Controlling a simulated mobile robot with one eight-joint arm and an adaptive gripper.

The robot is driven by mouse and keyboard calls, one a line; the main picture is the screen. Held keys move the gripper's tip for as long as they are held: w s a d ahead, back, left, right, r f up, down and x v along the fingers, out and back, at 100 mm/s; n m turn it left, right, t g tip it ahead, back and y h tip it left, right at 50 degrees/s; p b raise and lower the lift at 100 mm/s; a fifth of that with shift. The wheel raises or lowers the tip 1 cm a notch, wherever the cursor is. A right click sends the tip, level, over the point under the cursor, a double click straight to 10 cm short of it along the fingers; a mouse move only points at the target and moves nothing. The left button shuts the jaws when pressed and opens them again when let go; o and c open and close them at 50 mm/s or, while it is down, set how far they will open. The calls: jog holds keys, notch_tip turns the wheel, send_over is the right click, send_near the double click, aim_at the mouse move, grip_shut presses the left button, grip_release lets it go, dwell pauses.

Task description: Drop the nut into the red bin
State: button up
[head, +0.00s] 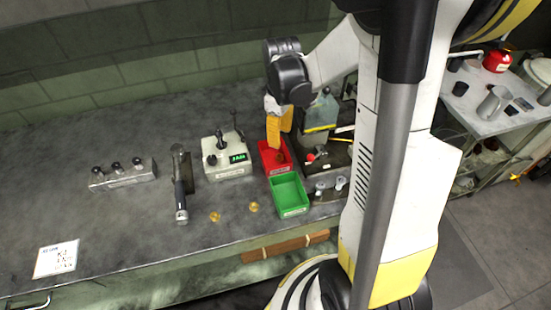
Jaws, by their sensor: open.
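The red bin (266,163) stands on the grey workbench, directly behind the green bin. My gripper (278,143) points down over the red bin, its yellow fingers apart and their tips at or just above the bin's opening. A small brownish-gold thing (280,158) shows in the red bin below the fingers; it may be a nut, but it is too small to be sure. Two small gold pieces, one (254,207) near the green bin and one (215,217) further left, lie on the bench. I cannot tell whether they are nuts.
The green bin (290,195) looks empty. A white device with a green display (226,158) stands left of the red bin. A dark-handled tool (181,190) and a block with knobs (123,175) are further left. Machinery (322,115) stands close on the right.

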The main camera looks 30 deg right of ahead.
notch_tip(320, 180, up, 7)
jog(key=shift+r, duration=0.2)
dwell(0.4)
jog(key=s+a+r+m+t, duration=0.3)
jog(key=s+a, duration=0.2)
jog(key=a, duration=0.1)
jog(key=s+a+r+m+t, duration=0.2)
jog(key=s+a+m+t, duration=0.1)
jog(key=a, duration=0.4)
jog(key=s+t, duration=0.1)
jog(key=s, duration=0.1)
jog(key=shift+s+a+r, duration=0.25)
jog(key=shift+s+r, duration=0.15)
dwell(1.0)
